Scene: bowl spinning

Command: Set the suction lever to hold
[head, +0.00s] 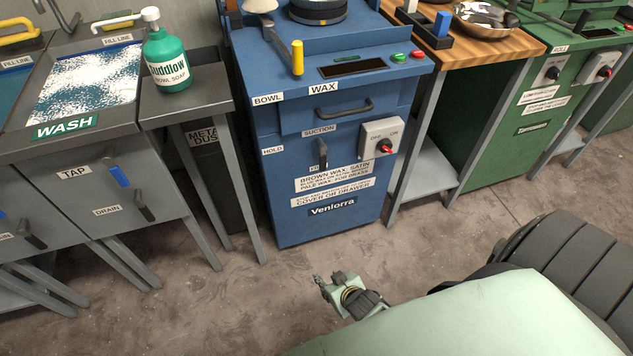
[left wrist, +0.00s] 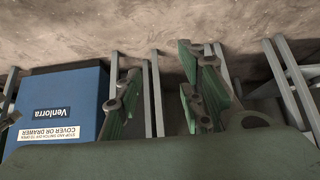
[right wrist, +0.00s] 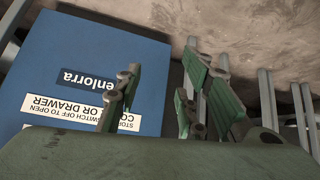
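The suction lever (head: 322,153) is a small black handle on the front of the blue wax machine (head: 290,205), under the SUCTION label. It hangs roughly straight down, beside another label it partly covers. The HOLD label (head: 272,151) is to its left. My right gripper (head: 338,290) is in front of and below the machine in the head view, apart from it. In the right wrist view its fingers (right wrist: 162,65) are spread and empty, with the machine's lower front behind. My left gripper (left wrist: 158,70) shows only in its wrist view, open and empty. The wrist views do not show the lever.
The wash station (head: 75,185) stands left, a wooden-topped bench (head: 505,45) right. The floor (head: 235,300) before the machine is clear.

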